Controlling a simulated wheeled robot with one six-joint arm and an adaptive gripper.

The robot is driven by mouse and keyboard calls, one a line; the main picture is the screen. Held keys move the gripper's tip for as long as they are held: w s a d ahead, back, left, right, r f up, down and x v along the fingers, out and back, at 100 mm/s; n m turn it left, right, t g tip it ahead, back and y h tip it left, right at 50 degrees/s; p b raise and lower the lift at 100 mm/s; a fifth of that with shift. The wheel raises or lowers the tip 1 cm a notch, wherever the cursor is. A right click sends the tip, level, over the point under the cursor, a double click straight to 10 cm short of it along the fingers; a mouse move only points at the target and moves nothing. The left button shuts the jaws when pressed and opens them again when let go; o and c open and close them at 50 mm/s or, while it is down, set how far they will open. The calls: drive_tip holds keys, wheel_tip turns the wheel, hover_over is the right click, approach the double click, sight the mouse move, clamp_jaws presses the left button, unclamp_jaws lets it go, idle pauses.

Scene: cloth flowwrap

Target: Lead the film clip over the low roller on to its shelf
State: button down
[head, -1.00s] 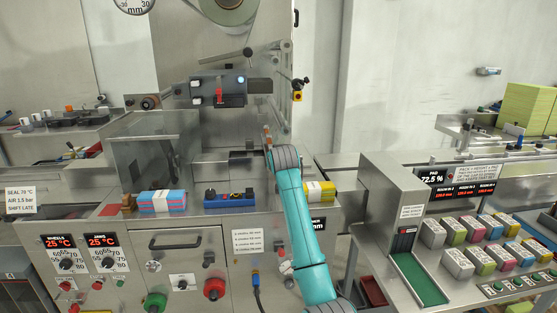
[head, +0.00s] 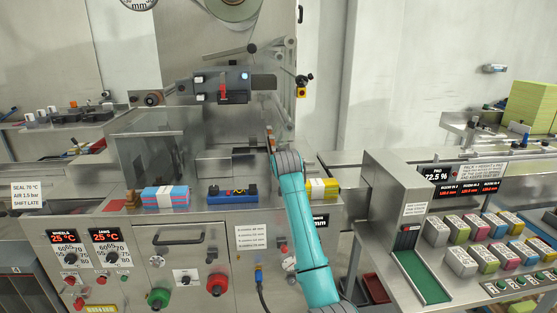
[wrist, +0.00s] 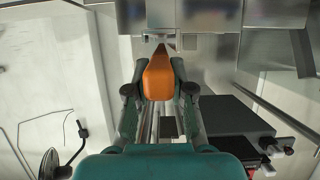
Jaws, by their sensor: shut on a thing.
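The film clip, an orange wedge-shaped piece (wrist: 158,78), sits between the two fingers of my gripper (wrist: 158,66) in the wrist view, and the gripper is shut on it. In the head view my gripper (head: 271,138) is small and partly hidden by my teal arm, in front of the steel wrapping machine's upright panel. Metal rods run below the clip in the wrist view. A film reel (head: 232,8) is at the top of the machine, with several roller bars (head: 284,50) under it. I cannot tell which is the low roller, nor make out its shelf.
A clear guard (head: 147,160) stands further left. Blue-pink packs (head: 166,199), a blue tool (head: 232,193) and yellow packs (head: 322,188) lie along the machine's front ledge.

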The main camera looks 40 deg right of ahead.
drive_tip(key=shift+f, duration=1.2)
idle(0.4)
drive_tip(key=c, duration=0.9)
unclamp_jaws()
drive_tip(key=shift+c, duration=0.2)
